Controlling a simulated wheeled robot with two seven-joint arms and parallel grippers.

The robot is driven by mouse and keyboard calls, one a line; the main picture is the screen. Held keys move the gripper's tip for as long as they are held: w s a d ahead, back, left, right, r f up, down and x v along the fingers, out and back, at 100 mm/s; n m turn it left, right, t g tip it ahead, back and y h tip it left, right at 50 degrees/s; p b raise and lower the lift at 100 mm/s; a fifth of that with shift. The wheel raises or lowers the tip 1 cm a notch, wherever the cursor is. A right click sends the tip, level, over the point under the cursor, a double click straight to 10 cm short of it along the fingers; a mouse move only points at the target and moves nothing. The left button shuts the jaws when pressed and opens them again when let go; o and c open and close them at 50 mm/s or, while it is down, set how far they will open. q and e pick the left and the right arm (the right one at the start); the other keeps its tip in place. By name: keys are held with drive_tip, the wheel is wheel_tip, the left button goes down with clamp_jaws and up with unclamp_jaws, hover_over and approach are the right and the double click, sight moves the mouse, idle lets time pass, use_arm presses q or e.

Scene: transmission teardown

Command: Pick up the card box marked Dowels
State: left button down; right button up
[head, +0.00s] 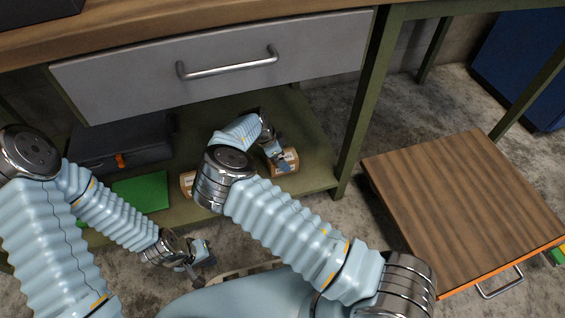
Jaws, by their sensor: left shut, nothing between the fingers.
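Two small brown card boxes stand on the green lower shelf (318,178) of the workbench. One box (288,163) is at the shelf's right part, with a pale label. The other box (187,184) is further left, partly hidden behind my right arm. The print on both labels is too small to read, so I cannot tell which is marked Dowels. My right gripper (276,151) reaches in under the drawer and overlaps the right box. Whether it touches the box or how its fingers stand is unclear. My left gripper (197,268) is shut and empty, in front of the shelf.
A grey drawer (130,82) with a metal handle hangs above the shelf. A dark case (120,145) with an orange latch and a green flat item (141,192) are on the shelf's left. A green bench leg (362,110) and a wood-topped cart (465,205) stand at right.

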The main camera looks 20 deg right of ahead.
drive_tip(key=shift+x, duration=1.9)
drive_tip(key=shift+f+b, duration=0.25)
drive_tip(key=shift+b, duration=0.35)
drive_tip(key=shift+c, duration=0.2)
drive_tip(key=c, duration=1.2)
